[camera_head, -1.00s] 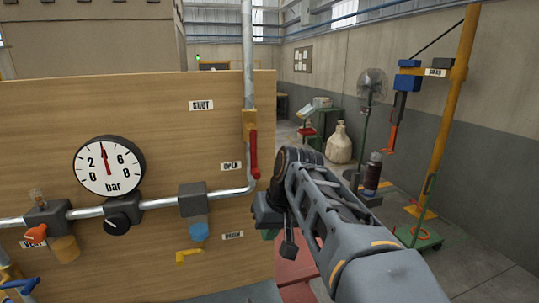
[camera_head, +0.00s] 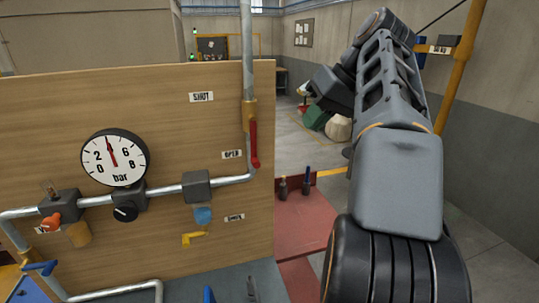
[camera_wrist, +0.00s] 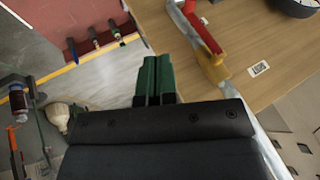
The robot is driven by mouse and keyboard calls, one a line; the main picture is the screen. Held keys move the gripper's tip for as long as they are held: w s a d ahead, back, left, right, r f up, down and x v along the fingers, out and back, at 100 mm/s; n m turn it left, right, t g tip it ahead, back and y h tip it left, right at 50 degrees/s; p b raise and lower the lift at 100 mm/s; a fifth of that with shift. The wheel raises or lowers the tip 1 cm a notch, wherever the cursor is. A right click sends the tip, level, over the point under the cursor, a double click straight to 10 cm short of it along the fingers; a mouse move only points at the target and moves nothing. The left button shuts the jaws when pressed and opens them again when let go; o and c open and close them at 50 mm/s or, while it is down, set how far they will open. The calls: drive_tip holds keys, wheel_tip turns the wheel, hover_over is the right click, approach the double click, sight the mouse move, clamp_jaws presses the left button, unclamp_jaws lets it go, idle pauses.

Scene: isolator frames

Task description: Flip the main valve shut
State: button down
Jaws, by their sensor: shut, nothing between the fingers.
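The main valve has a yellow body (camera_head: 250,114) on the vertical pipe near the board's right edge. Its red lever (camera_head: 254,146) hangs straight down along the pipe, its tip near the OPEN label (camera_head: 232,154). The SHUT label (camera_head: 201,97) is up and left of the valve. In the wrist view the red lever (camera_wrist: 203,30) and yellow body (camera_wrist: 213,66) lie right of my gripper (camera_wrist: 155,75), whose green fingers are together and empty. My gripper is apart from the lever. In the head view the wrist is raised right of the valve, and the fingertips are hard to make out.
A pressure gauge (camera_head: 114,157) reads near the middle of its scale on the wooden board (camera_head: 60,110). A horizontal pipe (camera_head: 160,190) carries other valves. A red bench (camera_head: 300,215) with small tools stands right of the board. A yellow post (camera_head: 467,50) is at the far right.

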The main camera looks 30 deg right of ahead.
sight(254, 143)
drive_tip(key=w+a+f, duration=0.5)
drive_tip(key=a+f, duration=0.2)
drive_tip(key=f, duration=0.2)
drive_tip(key=shift+a, duration=0.2)
drive_tip(key=shift+a+f, duration=0.1)
idle(0.5)
